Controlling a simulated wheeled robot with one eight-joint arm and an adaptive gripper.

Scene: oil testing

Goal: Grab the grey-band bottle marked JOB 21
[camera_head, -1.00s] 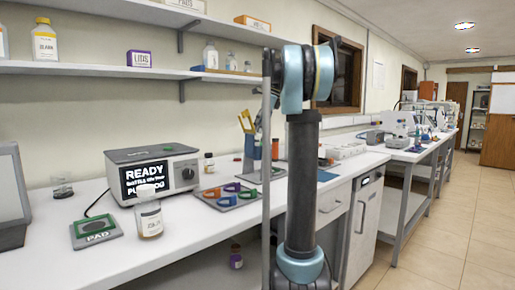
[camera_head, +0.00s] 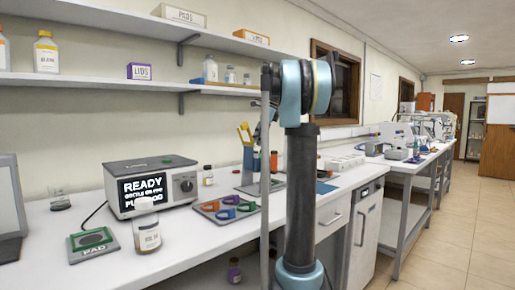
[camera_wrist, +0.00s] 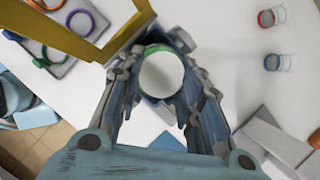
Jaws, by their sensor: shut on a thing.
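In the wrist view my gripper (camera_wrist: 158,92) is shut on a bottle with a round white cap (camera_wrist: 161,75), seen from above. A green edge shows at the far side of the cap; the bottle's band and label are hidden, so I cannot tell its job number. In the head view my gripper is mostly hidden behind my arm. A clear, white-capped bottle (camera_head: 147,236) with a pale label stands on the bench beside the green pad (camera_head: 92,240); its label is too small to read.
The READY machine (camera_head: 150,187) stands on the bench behind that bottle. A tray of coloured clips (camera_head: 226,208) lies to its right and shows in the wrist view (camera_wrist: 62,35). A yellow frame (camera_wrist: 75,38) is close to my gripper. Two small jars (camera_wrist: 266,18) (camera_wrist: 273,62) stand right.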

